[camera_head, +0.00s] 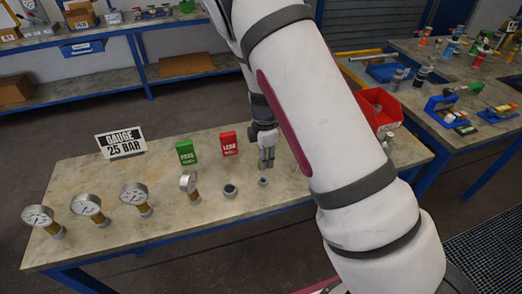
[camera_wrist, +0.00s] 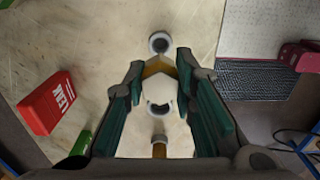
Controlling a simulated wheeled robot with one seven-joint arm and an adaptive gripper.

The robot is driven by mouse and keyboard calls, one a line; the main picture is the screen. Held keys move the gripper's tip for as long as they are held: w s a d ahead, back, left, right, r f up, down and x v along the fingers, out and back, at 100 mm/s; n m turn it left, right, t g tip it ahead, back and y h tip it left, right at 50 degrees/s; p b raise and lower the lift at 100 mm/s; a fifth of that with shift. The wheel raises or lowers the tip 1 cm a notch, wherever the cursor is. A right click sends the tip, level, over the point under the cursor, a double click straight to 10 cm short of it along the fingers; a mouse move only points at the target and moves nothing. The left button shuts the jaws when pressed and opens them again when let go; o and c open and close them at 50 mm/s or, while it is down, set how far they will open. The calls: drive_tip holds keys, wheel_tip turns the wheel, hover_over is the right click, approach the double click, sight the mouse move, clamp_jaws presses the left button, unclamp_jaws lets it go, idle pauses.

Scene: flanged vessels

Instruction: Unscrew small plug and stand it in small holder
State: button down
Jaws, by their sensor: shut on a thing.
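My gripper (camera_head: 266,158) points down above the table, to the right of the red LEAK sign. In the wrist view its fingers (camera_wrist: 160,68) are shut on a small piece with a brass-coloured part, the small plug (camera_wrist: 158,66). The plug is hard to make out in the head view. A small dark-mouthed ring, the small holder (camera_head: 263,181), stands on the table just in front of my gripper; it also shows beyond the fingertips in the wrist view (camera_wrist: 159,43). A larger ring (camera_head: 230,190) stands to its left and shows between the fingers (camera_wrist: 158,108).
Several pressure gauges (camera_head: 135,196) on brass stems stand at the left. A GAUGE 25 BAR sign (camera_head: 121,144), a green PASS sign (camera_head: 186,152) and the red LEAK sign (camera_head: 229,143) stand behind.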

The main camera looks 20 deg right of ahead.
drive_tip(key=shift+r, duration=0.15)
drive_tip(key=shift+d+r, duration=0.1)
drive_tip(key=shift+r, duration=0.1)
drive_tip(key=shift+f+b, duration=0.5)
drive_tip(key=shift+f, duration=2)
drive_tip(key=shift+f, duration=0.25)
drive_tip(key=shift+f, duration=0.3)
drive_tip(key=shift+f, duration=0.85)
drive_tip(key=c, duration=1.2)
unclamp_jaws()
drive_tip(key=shift+c, duration=0.2)
